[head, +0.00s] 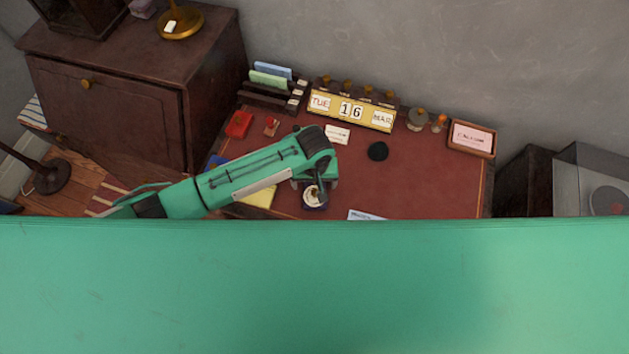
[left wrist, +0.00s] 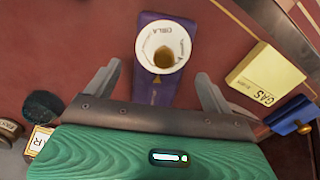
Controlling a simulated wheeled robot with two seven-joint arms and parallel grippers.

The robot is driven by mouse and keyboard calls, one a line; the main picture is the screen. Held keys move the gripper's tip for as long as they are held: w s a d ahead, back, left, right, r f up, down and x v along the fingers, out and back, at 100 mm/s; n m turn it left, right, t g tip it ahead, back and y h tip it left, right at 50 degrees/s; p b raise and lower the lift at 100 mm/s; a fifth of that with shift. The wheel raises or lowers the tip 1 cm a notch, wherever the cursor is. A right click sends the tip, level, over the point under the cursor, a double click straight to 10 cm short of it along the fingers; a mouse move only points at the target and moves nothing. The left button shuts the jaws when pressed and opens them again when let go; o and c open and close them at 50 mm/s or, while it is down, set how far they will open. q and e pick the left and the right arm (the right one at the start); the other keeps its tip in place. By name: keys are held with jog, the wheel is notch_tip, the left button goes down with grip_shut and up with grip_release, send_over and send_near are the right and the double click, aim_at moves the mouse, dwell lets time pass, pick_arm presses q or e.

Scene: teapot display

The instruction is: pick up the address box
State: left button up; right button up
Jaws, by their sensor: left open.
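A small wooden box (head: 471,138) with a pink, lettered card stands at the right back corner of the red desk top in the head view. It may be the address box, but its lettering is too small to read surely. My left gripper (head: 315,188) is over the desk's left front part, well to the left of that box. The cup is on a purple piece (left wrist: 157,92). My right gripper is not in view.
A yellow block (left wrist: 265,75) lettered GAS lies beside the cup. A day calendar (head: 352,109) stands at the desk's back. A round black object (head: 378,151) lies mid-desk. A stamp (head: 438,123) stands left of the wooden box. The desk's right front is clear.

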pick_arm(q)
jog(key=shift+f, duration=1)
jog(key=c, duration=1)
jog(key=shift+c, duration=0.7)
jog(key=shift+r, duration=0.1)
